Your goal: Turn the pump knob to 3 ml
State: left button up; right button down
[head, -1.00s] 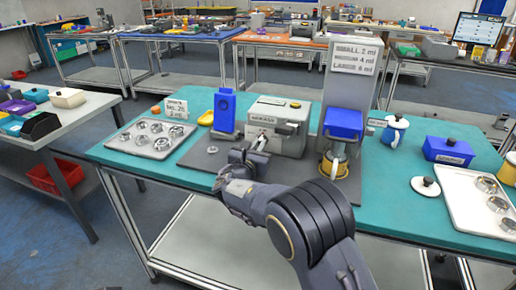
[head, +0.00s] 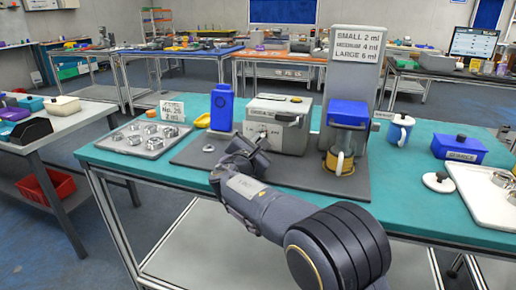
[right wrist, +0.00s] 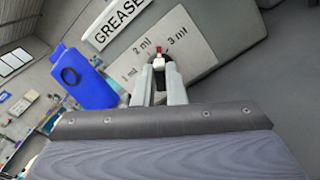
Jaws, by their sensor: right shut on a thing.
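The grey grease pump (head: 292,105) stands on the dark mat at the middle of the teal table. Its front carries a pale dial plate (right wrist: 200,50) marked 1 ml, 2 ml and 3 ml in the right wrist view. My right gripper (head: 257,143) is at the pump's front; it also shows in the right wrist view (right wrist: 160,80), shut on the knob. The knob's red tip (right wrist: 158,49) shows just beyond the fingertips, between the 2 ml and 3 ml marks. The fingers hide most of the knob. My left gripper is not in view.
A blue bottle (head: 221,108) stands left of the pump. A dispenser with a blue block (head: 348,113) and a yellow-based cup (head: 341,161) stands right. A tray of metal rings (head: 146,139) lies left, and a white tray (head: 485,190) lies right.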

dwell(0.4)
jog(key=c, duration=1.5)
grip_release()
jog(key=shift+s, duration=0.1)
jog(key=v, duration=0.7)
jog(key=shift+s+a, duration=0.1)
jog(key=shift+s, duration=0.2)
